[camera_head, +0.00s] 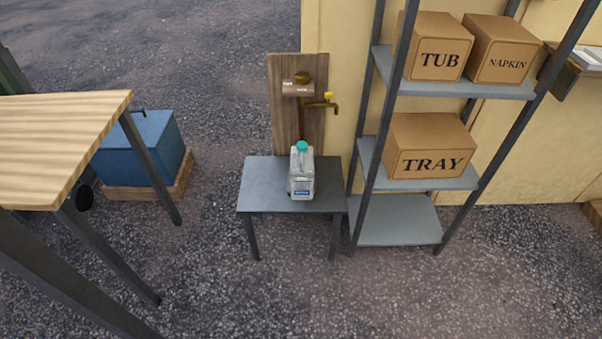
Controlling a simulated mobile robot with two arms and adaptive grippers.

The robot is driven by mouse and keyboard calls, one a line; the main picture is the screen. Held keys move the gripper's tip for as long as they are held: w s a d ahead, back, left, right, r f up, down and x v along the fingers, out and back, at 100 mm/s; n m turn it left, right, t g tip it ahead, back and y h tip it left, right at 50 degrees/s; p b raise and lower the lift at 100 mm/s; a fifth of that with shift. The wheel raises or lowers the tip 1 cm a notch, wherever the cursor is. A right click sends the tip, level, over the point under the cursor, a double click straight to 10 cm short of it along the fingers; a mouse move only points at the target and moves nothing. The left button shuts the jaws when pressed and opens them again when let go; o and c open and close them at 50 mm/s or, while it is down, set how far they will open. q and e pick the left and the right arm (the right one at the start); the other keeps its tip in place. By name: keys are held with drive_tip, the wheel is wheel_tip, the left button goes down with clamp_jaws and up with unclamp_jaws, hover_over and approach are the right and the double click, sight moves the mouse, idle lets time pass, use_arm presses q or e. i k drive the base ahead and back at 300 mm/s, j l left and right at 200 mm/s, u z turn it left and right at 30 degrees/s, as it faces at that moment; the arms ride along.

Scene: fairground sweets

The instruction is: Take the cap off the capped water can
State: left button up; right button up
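A translucent grey water can (301,180) with a blue label stands upright on a low grey table (262,183). A teal cap (302,146) sits on its top. The can is in the middle of the head view, in front of a wooden board with a tap. Neither of my grippers shows in the head view.
A brass tap (322,103) on a wooden board (284,120) is behind the can. A metal shelf (400,218) with boxes marked TRAY (424,140), TUB (436,50) and NAPKIN (502,52) stands right. A wooden-topped table (60,135) and blue box (150,150) are left. Gravel in front is clear.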

sight(302, 169)
drive_tip(key=i+l+u, duration=0.2)
drive_tip(key=l, duration=0.15)
drive_tip(key=i+l+u, duration=0.2)
drive_tip(key=l, duration=0.15)
drive_tip(key=i+l+u, duration=0.2)
drive_tip(key=l, duration=0.2)
drive_tip(key=k, duration=0.1)
